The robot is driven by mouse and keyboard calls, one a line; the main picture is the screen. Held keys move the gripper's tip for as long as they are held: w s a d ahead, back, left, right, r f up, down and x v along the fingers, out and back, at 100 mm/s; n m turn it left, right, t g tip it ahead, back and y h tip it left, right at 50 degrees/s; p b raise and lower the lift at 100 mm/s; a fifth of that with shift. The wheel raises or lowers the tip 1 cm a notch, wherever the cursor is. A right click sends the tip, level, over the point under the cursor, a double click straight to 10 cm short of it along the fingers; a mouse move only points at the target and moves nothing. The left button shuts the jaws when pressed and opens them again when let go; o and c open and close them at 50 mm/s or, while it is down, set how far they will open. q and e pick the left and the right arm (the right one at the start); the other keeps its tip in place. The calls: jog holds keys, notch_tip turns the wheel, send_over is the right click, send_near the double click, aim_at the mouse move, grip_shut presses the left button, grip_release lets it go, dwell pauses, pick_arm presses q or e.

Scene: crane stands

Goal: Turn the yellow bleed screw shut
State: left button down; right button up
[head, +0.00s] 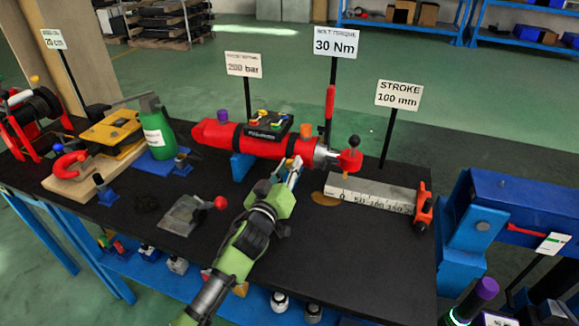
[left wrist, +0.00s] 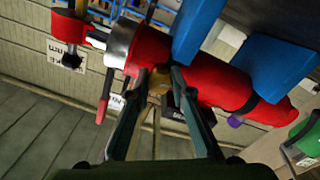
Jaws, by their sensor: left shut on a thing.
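The red hydraulic cylinder (head: 245,142) lies along the bench on blue supports (head: 242,166). It also fills much of the left wrist view (left wrist: 215,75). My left gripper (head: 293,172) reaches the cylinder's near side, close to its silver collar. In the left wrist view its fingers (left wrist: 158,82) are closed on the yellow bleed screw (left wrist: 160,76), which sits against the red body. The fingertips cover part of the screw, and in the head view the gripper mostly hides it. How far it is turned cannot be told. My right gripper is not in view.
A scale bar (head: 372,193) lies right of my gripper, and a grey plate with a red-knobbed lever (head: 195,212) lies left. Sign posts stand behind. The front right bench is clear.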

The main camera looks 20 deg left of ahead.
pick_arm(q)
jog(key=shift+m, duration=0.3)
jog(key=m+p, duration=0.1)
jog(key=m, duration=0.2)
jog(key=shift+r, duration=0.1)
jog(key=m+p, duration=0.1)
jog(key=m, duration=0.9)
jog(key=shift+d+m+p, duration=0.1)
jog(key=shift+m+p, duration=0.2)
jog(key=shift+p, duration=0.05)
jog(key=m, duration=0.4)
jog(key=shift+m, duration=0.3)
jog(key=c, duration=1.8)
grip_release()
